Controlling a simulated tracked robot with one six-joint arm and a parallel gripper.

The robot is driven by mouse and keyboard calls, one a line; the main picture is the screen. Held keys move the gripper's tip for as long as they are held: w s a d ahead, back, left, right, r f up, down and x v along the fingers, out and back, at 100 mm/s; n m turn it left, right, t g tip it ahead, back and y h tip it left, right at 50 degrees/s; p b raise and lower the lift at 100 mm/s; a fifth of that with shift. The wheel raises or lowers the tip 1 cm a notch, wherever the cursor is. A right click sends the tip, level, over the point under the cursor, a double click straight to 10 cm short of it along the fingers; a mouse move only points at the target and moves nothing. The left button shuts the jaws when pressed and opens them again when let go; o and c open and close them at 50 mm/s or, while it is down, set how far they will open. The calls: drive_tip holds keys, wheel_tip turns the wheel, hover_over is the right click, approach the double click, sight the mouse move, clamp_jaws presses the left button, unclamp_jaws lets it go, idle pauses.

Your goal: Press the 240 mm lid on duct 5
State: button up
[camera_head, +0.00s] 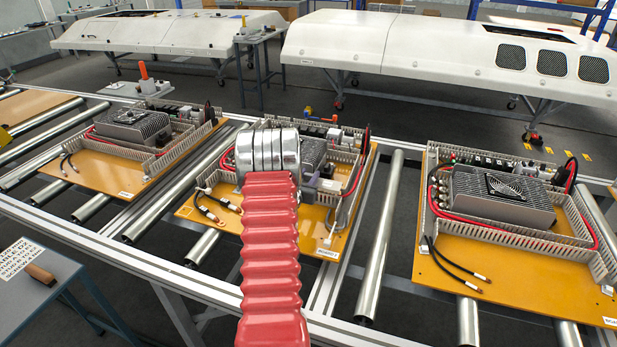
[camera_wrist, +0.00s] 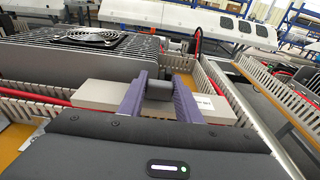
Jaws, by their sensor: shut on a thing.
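My gripper (camera_wrist: 158,88) has purple fingers and is shut on a grey lid (camera_wrist: 100,93), which lies crosswise between them. A white label shows near the lid's right end. The lid is at the slotted grey duct (camera_wrist: 22,104) in front of the finned unit; I cannot tell whether it touches the duct or sits above it. Another slotted duct (camera_wrist: 229,89) runs along the right, with red cable in it. No duct number is readable. In the head view my arm hides much of the middle board (camera_head: 318,238), and the lid is hard to make out.
A finned unit with a fan (camera_wrist: 85,55) stands just behind the lid. Similar boards stand to the left (camera_head: 110,172) and right (camera_head: 470,270) on the roller frame. Loose black cable ends (camera_head: 212,208) lie on the middle board. White vehicle shells stand at the back.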

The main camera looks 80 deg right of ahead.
drive_tip(key=shift+f, duration=1.15)
idle(0.8)
drive_tip(key=o, duration=1.1)
drive_tip(key=a, duration=0.4)
drive_tip(key=w+a+r, duration=0.1)
drive_tip(key=a, duration=0.4)
drive_tip(key=a+r, duration=0.1)
drive_tip(key=a, duration=0.3)
drive_tip(key=shift+w+a, duration=0.15)
drive_tip(key=shift+a, duration=0.2)
